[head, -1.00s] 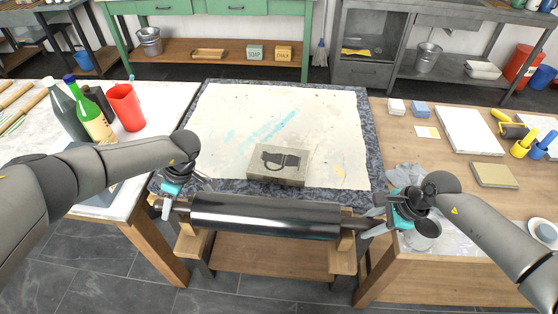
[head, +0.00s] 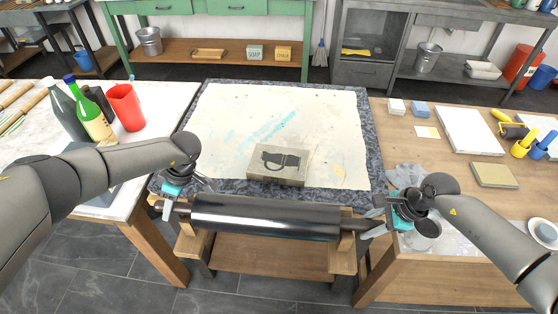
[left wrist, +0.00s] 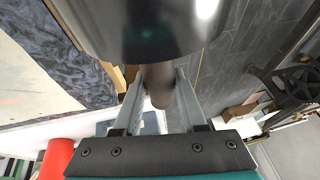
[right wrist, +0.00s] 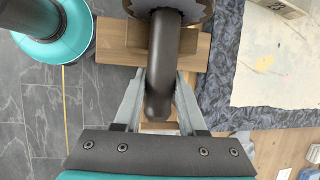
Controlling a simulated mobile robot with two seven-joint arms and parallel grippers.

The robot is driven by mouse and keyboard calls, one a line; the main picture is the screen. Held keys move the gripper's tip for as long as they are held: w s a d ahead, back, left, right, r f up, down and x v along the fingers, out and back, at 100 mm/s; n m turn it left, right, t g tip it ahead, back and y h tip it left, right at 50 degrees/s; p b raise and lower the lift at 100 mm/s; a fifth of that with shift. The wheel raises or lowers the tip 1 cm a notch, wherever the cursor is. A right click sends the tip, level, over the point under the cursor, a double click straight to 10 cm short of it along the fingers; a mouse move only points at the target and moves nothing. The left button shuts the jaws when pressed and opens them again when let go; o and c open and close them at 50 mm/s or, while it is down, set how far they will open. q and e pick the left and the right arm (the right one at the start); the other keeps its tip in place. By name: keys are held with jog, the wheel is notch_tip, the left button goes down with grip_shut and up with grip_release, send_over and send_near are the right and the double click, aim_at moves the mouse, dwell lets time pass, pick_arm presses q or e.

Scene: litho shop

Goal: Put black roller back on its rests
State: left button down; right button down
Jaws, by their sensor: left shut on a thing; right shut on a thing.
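The black roller (head: 265,216) lies level across the front of the table, above a low wooden stand (head: 270,254) with a rest at its left end (head: 193,245) and at its right end (head: 343,259). I cannot tell whether the roller touches the rests. My left gripper (head: 172,209) is shut on the roller's left handle, which shows between its fingers in the left wrist view (left wrist: 158,88). My right gripper (head: 376,222) is shut on the right handle, seen in the right wrist view (right wrist: 162,70) with a wooden block behind it.
Bottles (head: 92,115) and a red cup (head: 126,107) stand on the left table. The right table (head: 440,150) holds pads and tools.

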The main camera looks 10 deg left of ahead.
pick_arm(q)
jog(key=shift+w+d+r, duration=0.1)
jog(key=shift+w+d, duration=0.1)
jog(key=shift+d, duration=0.15)
pick_arm(e)
jog(key=shift+w+a+r, duration=0.1)
jog(key=shift+a+r, duration=0.1)
jog(key=shift+a, duration=0.25)
pick_arm(q)
jog(key=c, duration=0.8)
grip_release()
jog(key=o, duration=0.4)
jog(key=shift+s+a, duration=0.15)
jog(key=shift+a, duration=0.05)
pick_arm(e)
jog(key=shift+d, duration=0.2)
pick_arm(q)
jog(key=shift+s, duration=0.1)
pick_arm(e)
jog(key=c, duration=0.9)
grip_release()
jog(key=shift+f, duration=0.2)
pick_arm(q)
jog(key=shift+a, duration=0.1)
pick_arm(e)
jog(key=o, duration=0.5)
jog(key=shift+d, duration=0.15)
